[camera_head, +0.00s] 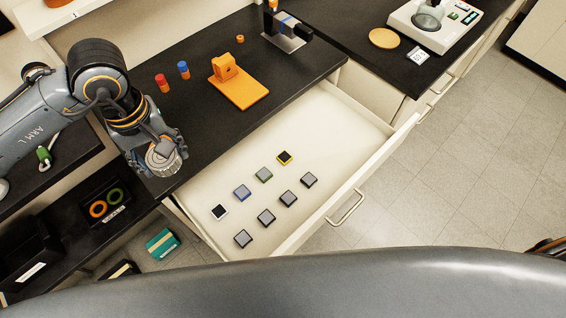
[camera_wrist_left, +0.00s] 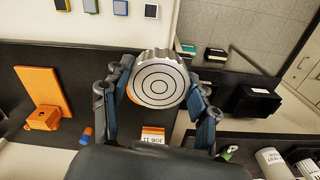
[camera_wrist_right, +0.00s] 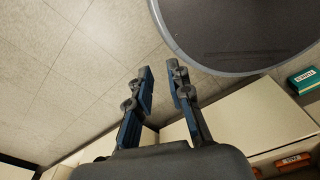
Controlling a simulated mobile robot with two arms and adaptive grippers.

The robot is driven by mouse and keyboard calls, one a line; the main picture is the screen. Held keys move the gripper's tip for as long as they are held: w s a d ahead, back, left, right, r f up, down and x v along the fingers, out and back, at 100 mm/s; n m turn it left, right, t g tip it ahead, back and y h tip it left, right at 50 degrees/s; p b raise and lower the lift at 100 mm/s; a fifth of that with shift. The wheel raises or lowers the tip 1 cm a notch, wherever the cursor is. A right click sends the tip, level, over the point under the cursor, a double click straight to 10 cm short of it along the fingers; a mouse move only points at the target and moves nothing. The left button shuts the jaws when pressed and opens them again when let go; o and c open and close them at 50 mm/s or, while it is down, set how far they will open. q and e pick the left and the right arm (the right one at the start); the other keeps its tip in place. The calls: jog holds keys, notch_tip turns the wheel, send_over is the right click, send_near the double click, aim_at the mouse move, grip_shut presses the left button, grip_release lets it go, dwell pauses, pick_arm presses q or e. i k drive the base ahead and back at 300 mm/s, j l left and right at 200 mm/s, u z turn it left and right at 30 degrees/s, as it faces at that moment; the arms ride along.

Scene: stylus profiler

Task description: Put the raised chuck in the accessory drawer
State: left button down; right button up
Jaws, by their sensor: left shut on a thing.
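The raised chuck (camera_wrist_left: 157,78) is a silver, ribbed-edge disc with concentric rings on its face. My left gripper (camera_wrist_left: 157,90) is shut on it, a finger on each side. In the head view the chuck (camera_head: 163,158) hangs from my left gripper (camera_head: 158,148) above the left end of the black bench, near the drawer's left corner. The accessory drawer (camera_head: 335,115) is pulled open, with several small square pieces (camera_head: 266,216) in rows on its floor. My right gripper (camera_wrist_right: 160,72) is empty, its fingers apart, over the floor.
An orange stand (camera_head: 240,92), red and blue pegs (camera_head: 162,82) and a dark device (camera_head: 290,35) stand on the bench (camera_head: 200,45). The drawer's back and right areas are bare. A lower shelf at left holds orange and green rings (camera_head: 98,209).

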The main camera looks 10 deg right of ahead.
aim_at(330, 138)
jog(key=l+z, duration=0.35)
jog(key=i+z, duration=0.15)
jog(key=z, duration=0.25)
jog(key=i+l+z, duration=0.15)
jog(key=z, duration=0.2)
jog(key=l, duration=0.1)
